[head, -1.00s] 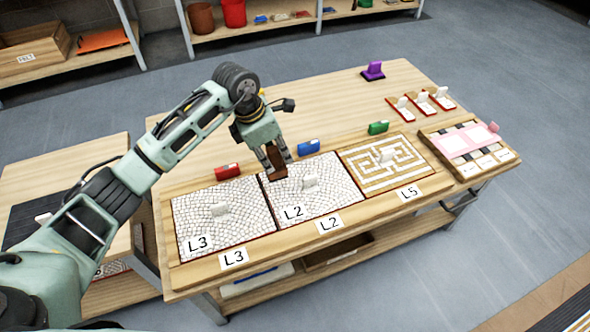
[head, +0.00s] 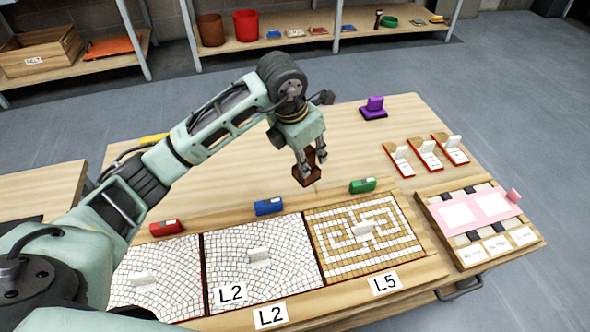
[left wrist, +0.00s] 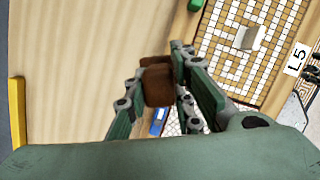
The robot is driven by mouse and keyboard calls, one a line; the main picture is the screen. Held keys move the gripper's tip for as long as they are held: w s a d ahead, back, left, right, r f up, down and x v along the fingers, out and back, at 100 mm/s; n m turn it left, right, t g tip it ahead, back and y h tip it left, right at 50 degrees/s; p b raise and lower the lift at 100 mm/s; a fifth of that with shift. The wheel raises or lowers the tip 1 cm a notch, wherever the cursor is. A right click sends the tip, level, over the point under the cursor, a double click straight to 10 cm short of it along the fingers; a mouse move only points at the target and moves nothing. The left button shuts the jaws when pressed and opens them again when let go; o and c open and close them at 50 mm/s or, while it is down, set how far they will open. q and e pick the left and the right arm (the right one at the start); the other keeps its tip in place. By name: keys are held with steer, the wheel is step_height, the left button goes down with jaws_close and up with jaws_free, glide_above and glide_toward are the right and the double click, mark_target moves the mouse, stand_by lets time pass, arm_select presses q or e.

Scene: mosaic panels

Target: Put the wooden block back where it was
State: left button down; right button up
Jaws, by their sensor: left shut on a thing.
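The wooden block (head: 306,170) is dark brown. My left gripper (head: 310,163) is shut on it and holds it over the table (head: 230,165), behind the mosaic panels and between the blue and green blocks in the picture. In the left wrist view the block (left wrist: 157,80) sits between the two fingers of the gripper (left wrist: 160,90). I cannot tell how high it is above the table. My right gripper is not in view.
Three mosaic panels lie along the front: the left one (head: 185,265), the L2 panel (head: 290,240) and the L5 panel (head: 330,215). Red (head: 166,228), blue (head: 268,206) and green (head: 362,185) blocks stand behind them. A purple item (head: 374,108) stands at the back. A yellow item (left wrist: 17,110) lies on the table.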

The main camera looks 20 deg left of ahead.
arm_select(q)
steer(key=shift+w+a+f, duration=0.1)
steer(key=shift+w+a, duration=0.1)
steer(key=shift+w+a+f+b, duration=0.45)
steer(key=shift+w+a+f, duration=0.15)
steer(key=shift+a+f, duration=1.15)
steer(key=shift+w+a+f+b, duration=0.4)
steer(key=shift+w+a+f, duration=0.15)
steer(key=shift+a+f, duration=1.25)
steer(key=shift+w+a+f+b, duration=0.45)
steer(key=shift+w+a+f, duration=0.15)
steer(key=shift+a+f, duration=1.15)
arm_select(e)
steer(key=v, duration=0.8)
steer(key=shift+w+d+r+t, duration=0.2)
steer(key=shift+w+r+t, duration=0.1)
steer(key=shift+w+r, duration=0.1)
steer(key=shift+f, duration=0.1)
arm_select(q)
steer(key=c, duration=1.5)
jaws_free()
steer(key=shift+f, duration=0.15)
